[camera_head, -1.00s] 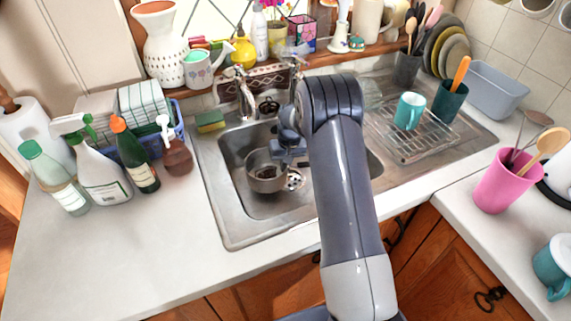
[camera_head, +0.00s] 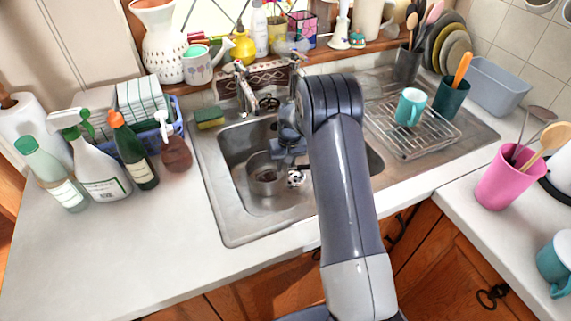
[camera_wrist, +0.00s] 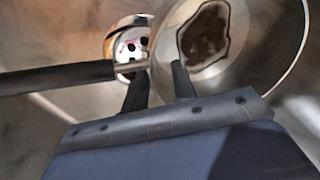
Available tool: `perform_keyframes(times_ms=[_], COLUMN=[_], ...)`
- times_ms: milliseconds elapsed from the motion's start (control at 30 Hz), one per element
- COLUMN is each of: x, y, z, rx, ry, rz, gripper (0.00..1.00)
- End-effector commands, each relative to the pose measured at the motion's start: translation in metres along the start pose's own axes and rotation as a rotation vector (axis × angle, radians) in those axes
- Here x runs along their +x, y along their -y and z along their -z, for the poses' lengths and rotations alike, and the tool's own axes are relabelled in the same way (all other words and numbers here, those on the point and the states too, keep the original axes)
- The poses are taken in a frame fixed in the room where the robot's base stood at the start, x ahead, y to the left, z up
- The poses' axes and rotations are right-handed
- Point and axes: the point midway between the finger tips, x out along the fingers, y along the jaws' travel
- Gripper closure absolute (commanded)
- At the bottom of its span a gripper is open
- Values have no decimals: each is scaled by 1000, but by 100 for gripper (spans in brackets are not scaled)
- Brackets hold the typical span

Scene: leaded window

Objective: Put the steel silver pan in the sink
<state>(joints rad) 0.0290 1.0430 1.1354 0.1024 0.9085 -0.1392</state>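The steel silver pan (camera_head: 262,187) is inside the left basin of the steel sink (camera_head: 228,215), low down and seemingly on its floor beside the drain. Its round bowl (camera_wrist: 255,65) fills the upper right of the wrist view, with a dark brown patch inside. Its dark handle (camera_wrist: 55,78) runs to the left. My gripper (camera_wrist: 158,72) is at the pan's rim near the handle. Its two fingers stand apart, one each side of the wall, and look open. In the head view my gripper (camera_head: 285,150) is partly hidden by my arm.
A faucet (camera_head: 243,85) stands behind the basin. A yellow-green sponge (camera_head: 210,117) lies on the back left rim. A drying rack (camera_head: 425,140) with a teal mug (camera_head: 410,107) is at right. Bottles (camera_head: 130,150) stand on the left counter; the counter front is clear.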

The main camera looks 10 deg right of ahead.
Motion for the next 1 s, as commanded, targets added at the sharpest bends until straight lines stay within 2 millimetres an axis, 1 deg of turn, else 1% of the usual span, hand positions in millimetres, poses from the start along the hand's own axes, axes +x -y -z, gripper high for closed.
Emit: perform_keyframes(times_ms=[167, 267, 367, 467, 600, 700, 800, 900, 1000], x=[-2, -8, -19, -39, -73, -94, -111, -123, -130], y=[0, 1, 1, 1, 0, 1, 1, 1, 1], z=[0, 1, 2, 2, 2, 2, 1, 1, 1], rx=[0, 0, 0, 0, 0, 0, 0, 0, 0], ry=[0, 0, -1, -5, -5, -5, -3, -2, -2], rz=[0, 0, 0, -1, -1, -1, 0, 0, 0], gripper=[74, 74, 74, 74, 74, 74, 74, 74, 74])
